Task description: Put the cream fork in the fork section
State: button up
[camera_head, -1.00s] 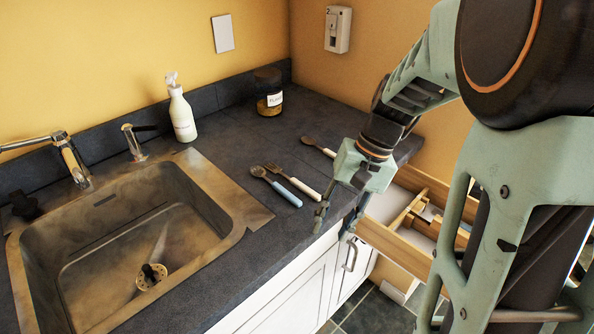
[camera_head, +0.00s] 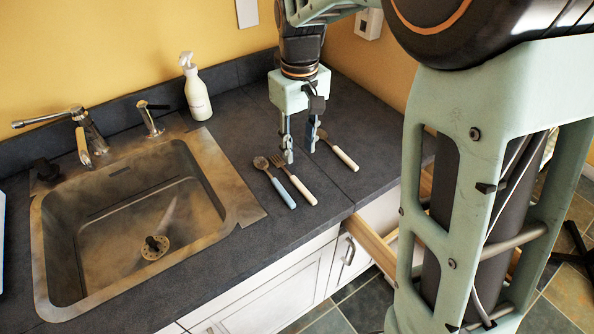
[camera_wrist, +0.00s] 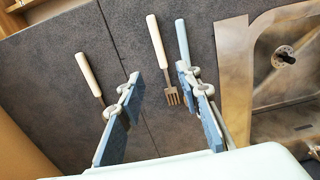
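The cream fork (camera_head: 303,190) lies on the dark counter, right of a blue-handled spoon (camera_head: 284,193). In the wrist view, the fork's cream handle (camera_wrist: 155,38) and metal tines show clearly, with the blue handle (camera_wrist: 183,42) close beside it. My gripper (camera_head: 299,153) points down above the counter by the cutlery. It is open and empty, and its spread fingers also show in the wrist view (camera_wrist: 160,80). The drawer (camera_head: 372,243) is open below the counter at right. My arm hides most of its inside, and I cannot make out the fork section.
Another cream-handled utensil (camera_head: 345,157) lies to the right of the fork, and it also shows in the wrist view (camera_wrist: 88,73). The sink (camera_head: 232,207) is at left. A white spray bottle (camera_head: 197,92) stands at the back. The counter's front strip is clear.

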send_over(297, 181)
jog(key=f, duration=0.6)
jog(key=shift+s+d, duration=0.15)
jog(key=shift+s, duration=0.1)
jog(key=shift+w+f, duration=0.15)
jog(key=shift+f, duration=1.05)
jog(key=shift+w+f, duration=0.1)
jog(key=shift+f, duration=1.05)
grip_shut()
